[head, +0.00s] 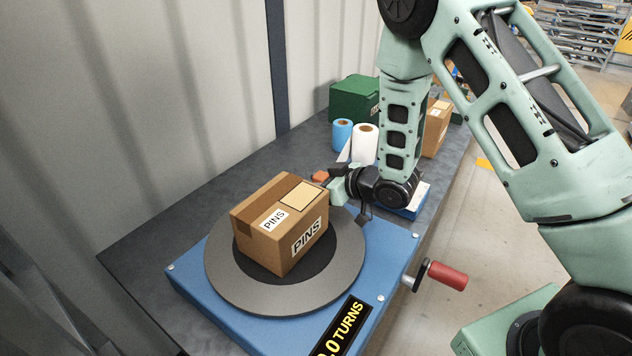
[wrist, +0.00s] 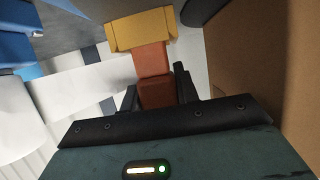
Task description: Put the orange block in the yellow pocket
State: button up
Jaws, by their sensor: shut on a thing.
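My gripper (head: 334,180) is behind the cardboard PINS box, near its right back edge. It is shut on the orange block (head: 320,176), whose end shows above the box's back edge. In the wrist view the orange block (wrist: 151,60) sits between the two dark fingers (wrist: 157,88) and points away from my palm. The yellow pocket (wrist: 142,29) is straight ahead of the block in the wrist view. The block's far end meets or overlaps the pocket's near edge; I cannot tell whether it is inside. The pocket is hidden in the head view.
The PINS box (head: 281,222) stands on a round grey turntable (head: 222,272) on a blue base (head: 195,275) with a red crank handle (head: 447,275). Its brown wall (wrist: 255,60) is close on the right in the wrist view. White (head: 364,145) and blue (head: 342,134) rolls stand behind.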

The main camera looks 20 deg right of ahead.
jog(key=shift+f+b, duration=0.5)
jog(key=shift+f, duration=0.05)
jog(key=shift+f, duration=0.1)
jog(key=o, duration=1)
jog(key=shift+c, duration=0.2)
